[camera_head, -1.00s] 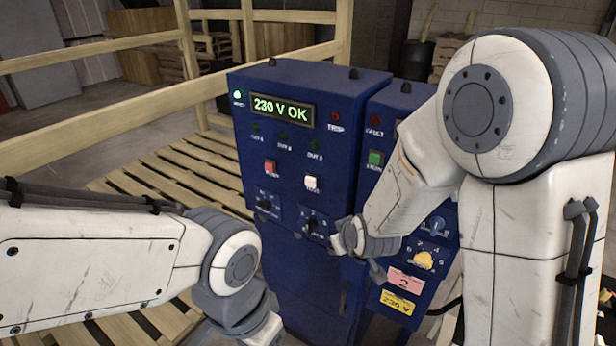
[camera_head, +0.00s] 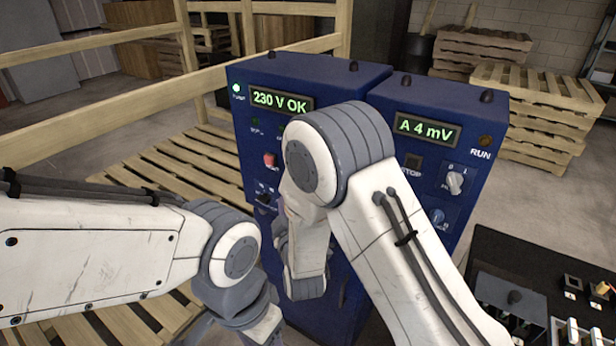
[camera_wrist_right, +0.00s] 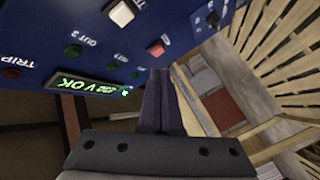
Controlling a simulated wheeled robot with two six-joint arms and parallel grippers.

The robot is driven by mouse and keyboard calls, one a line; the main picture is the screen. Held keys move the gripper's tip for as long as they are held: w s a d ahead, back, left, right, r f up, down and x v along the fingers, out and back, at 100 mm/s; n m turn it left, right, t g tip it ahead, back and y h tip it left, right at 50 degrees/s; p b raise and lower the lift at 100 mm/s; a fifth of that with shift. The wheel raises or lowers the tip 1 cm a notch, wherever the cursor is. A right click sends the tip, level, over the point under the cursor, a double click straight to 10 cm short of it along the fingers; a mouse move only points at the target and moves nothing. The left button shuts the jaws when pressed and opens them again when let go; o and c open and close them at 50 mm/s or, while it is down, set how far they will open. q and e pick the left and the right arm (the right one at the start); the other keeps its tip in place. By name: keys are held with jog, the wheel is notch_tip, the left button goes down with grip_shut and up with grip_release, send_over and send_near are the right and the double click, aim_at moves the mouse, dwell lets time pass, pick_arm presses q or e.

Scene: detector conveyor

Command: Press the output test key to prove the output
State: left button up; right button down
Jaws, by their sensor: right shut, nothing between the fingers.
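A blue cabinet (camera_head: 240,125) carries a lit display (camera_head: 281,102) reading "230 V OK". A white square key shows on its panel in the right wrist view (camera_wrist_right: 121,13); in the head view my right arm hides it. A red key (camera_head: 269,160) sits beside it and also shows in the right wrist view (camera_wrist_right: 156,49). My right gripper's fingers (camera_wrist_right: 160,75) are shut and empty, with their tips near the red key; I cannot tell whether they touch the panel. My left arm reaches in from the left, its gripper fingers out of sight.
A second blue cabinet (camera_head: 462,216) stands on the right with a display (camera_head: 426,130) reading "A 4 mV", a RUN lamp and knobs. A black bench (camera_head: 500,255) with small parts is at lower right. Wooden rails (camera_head: 110,122) and pallets (camera_head: 175,165) lie left and behind.

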jog(key=w+d, duration=0.5)
jog(key=w, duration=0.2)
dwell(0.3)
jog(key=shift+d, duration=0.1)
jog(key=shift+w, duration=0.1)
dwell(1.7)
jog(key=shift+w+d, duration=0.2)
jog(key=shift+w, duration=0.05)
jog(key=shift+w+d+b, duration=0.3)
jog(key=shift+w+b, duration=0.05)
jog(key=shift+w, duration=0.05)
dwell(1.0)
jog(key=shift+s, duration=0.1)
jog(key=shift+s+a+b, duration=0.3)
jog(key=shift+s+a, duration=0.2)
jog(key=shift+s, duration=0.2)
